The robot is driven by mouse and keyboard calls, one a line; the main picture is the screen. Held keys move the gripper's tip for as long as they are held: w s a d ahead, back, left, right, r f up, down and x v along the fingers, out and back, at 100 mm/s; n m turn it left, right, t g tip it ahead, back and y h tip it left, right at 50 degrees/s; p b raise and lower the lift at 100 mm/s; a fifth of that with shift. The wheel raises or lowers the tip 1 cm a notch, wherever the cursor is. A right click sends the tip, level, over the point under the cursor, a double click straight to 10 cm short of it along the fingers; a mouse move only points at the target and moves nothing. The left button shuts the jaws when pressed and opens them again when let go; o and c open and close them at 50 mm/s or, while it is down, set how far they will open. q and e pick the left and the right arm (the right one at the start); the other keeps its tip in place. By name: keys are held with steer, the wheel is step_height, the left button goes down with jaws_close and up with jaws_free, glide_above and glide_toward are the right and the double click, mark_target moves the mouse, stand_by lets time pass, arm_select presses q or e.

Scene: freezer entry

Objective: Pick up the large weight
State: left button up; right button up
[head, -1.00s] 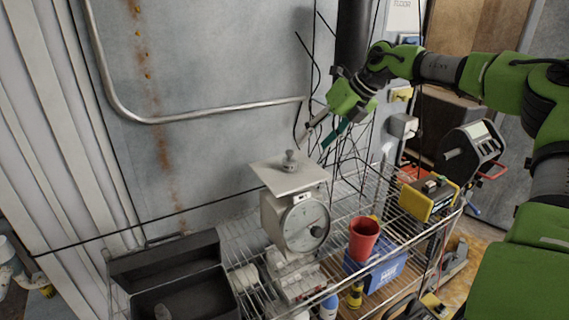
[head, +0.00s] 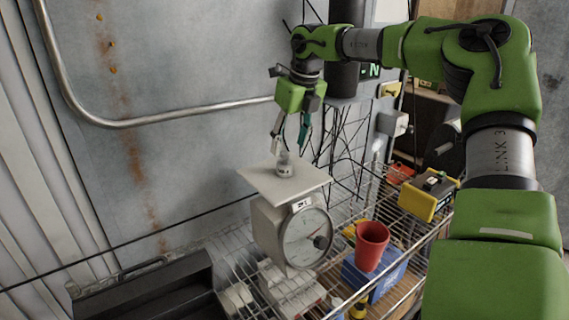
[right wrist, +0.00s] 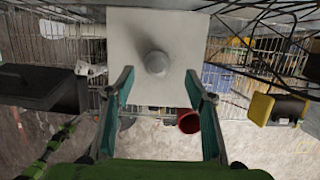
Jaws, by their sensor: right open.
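The large weight (head: 285,165) is a small grey metal weight with a knob on top. It stands upright on the flat square pan (head: 300,183) of a white dial scale (head: 303,236). My right gripper (head: 292,148) is open above the pan, its fingers pointing down at the weight's top. In the right wrist view, the weight (right wrist: 156,62) shows ahead of and between the two open fingers (right wrist: 163,85), seen from above. Whether a finger touches it cannot be told. My left gripper is not in view.
The scale stands on a wire rack with a red cup (head: 371,244), a blue box (head: 386,274) and a yellow-black device (head: 428,195). A dark open toolbox (head: 150,295) is at lower left. A metal rail (head: 190,113) and hanging cables are behind.

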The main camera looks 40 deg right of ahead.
mark_target(286, 154)
steer(key=shift+w+f, duration=0.55)
steer(key=shift+f, duration=0.2)
steer(key=shift+s+a+f+p, duration=0.15)
steer(key=shift+f+p, duration=0.45)
steer(key=shift+p, duration=0.35)
steer(key=p+x, duration=0.1)
steer(key=x, duration=0.2)
steer(key=shift+f+p, duration=0.1)
steer(key=shift+p, duration=0.2)
steer(key=shift+f, duration=0.35)
steer(key=shift+c, duration=0.9)
steer(key=shift+r, duration=0.1)
jaws_close()
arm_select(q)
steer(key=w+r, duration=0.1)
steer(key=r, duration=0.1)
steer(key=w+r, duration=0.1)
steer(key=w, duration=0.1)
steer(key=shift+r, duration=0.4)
